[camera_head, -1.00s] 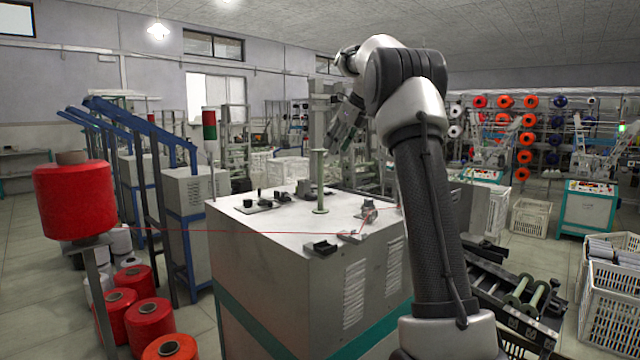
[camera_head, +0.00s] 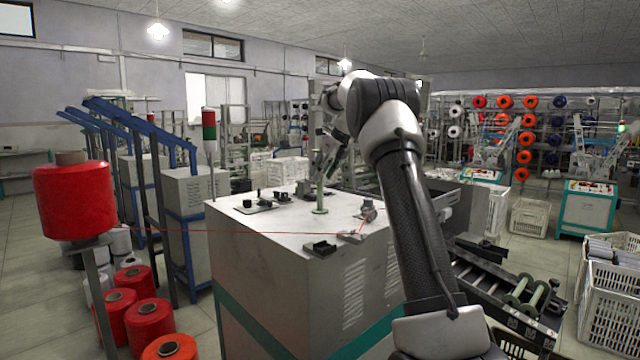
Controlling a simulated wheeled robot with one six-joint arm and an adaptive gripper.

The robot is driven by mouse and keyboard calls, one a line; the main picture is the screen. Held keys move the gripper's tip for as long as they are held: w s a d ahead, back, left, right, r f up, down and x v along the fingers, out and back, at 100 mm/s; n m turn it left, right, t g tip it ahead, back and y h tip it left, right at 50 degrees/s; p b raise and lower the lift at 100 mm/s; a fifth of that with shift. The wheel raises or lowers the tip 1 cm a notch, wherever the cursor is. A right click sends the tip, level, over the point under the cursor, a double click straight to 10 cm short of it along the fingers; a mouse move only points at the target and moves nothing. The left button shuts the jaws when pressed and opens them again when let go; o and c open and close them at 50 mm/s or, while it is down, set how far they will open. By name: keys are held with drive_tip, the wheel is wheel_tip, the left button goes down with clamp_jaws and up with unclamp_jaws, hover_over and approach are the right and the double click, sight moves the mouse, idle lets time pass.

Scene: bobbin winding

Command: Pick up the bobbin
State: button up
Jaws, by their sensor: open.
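A pale green bobbin (camera_head: 320,198) with a thin shaft and a round bottom flange stands upright on the white top of the winding machine (camera_head: 285,226). My gripper (camera_head: 322,168) is open at the upper part of the bobbin, with its fingers pointing down. The fingers overlap the upper shaft in this view. I cannot tell whether they touch it or are around it. The bobbin's top is hidden or hard to make out against the gripper.
A red thread runs from a large red yarn cone (camera_head: 74,202) at the left to a small guide (camera_head: 352,236) on the machine top. A small black block (camera_head: 321,247) sits at the front edge. A rack (camera_head: 492,285) with pale green bobbins (camera_head: 522,288) stands at the right.

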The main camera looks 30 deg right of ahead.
clamp_jaws()
idle(0.3)
